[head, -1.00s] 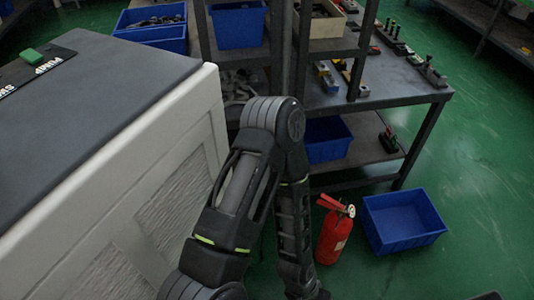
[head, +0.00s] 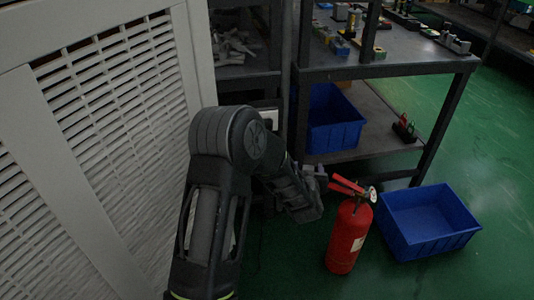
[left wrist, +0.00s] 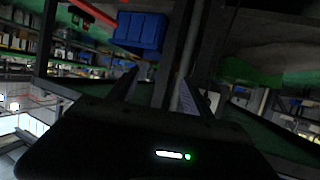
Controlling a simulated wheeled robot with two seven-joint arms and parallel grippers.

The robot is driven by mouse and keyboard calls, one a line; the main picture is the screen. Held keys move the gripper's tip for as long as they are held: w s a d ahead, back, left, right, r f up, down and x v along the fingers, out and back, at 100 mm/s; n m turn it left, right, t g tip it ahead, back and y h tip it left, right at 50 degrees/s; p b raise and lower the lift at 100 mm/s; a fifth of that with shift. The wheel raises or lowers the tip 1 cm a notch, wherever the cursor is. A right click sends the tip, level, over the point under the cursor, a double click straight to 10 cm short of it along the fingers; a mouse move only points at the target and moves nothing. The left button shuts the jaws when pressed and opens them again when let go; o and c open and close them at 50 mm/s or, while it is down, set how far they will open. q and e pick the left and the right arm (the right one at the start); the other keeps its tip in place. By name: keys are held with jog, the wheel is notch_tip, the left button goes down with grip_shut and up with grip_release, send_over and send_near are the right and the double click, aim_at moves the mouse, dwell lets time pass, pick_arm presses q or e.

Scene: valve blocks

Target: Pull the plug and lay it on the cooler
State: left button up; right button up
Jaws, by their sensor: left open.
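The cooler (head: 115,90), a tall off-white cabinet with slatted panels, fills the left of the head view. Its top is out of view. A small pale plate (head: 268,118) shows just behind my left elbow, low by the rack. I cannot make out the plug for sure. My left arm reaches past the cooler's side, its forearm pointing down and right beside the extinguisher. In the left wrist view my left gripper (left wrist: 160,88) is open, with two dark fingers apart and nothing seen between them. My right gripper is not in view.
A red fire extinguisher (head: 349,238) and an empty blue bin (head: 428,222) stand on the green floor. A dark metal rack (head: 415,68) with tools stands behind, with another blue bin (head: 333,120) on its lower shelf. Floor at the right is clear.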

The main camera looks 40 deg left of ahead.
pick_arm(q)
jog(key=a+r+n+y+b, duration=0.3)
jog(key=a+y+b, duration=0.4)
jog(key=a, duration=0.5)
jog(key=shift+s+a+r+n+g+b, duration=0.4)
jog(key=shift+n+b, duration=0.1)
jog(key=shift+b, duration=0.75)
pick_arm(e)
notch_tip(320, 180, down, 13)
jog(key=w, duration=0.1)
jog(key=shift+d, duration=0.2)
pick_arm(q)
jog(key=x, duration=0.9)
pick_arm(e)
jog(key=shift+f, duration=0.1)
pick_arm(q)
jog(key=shift+w+d, duration=0.1)
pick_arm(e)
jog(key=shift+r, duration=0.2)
pick_arm(q)
jog(key=shift+c, duration=0.6)
grip_shut()
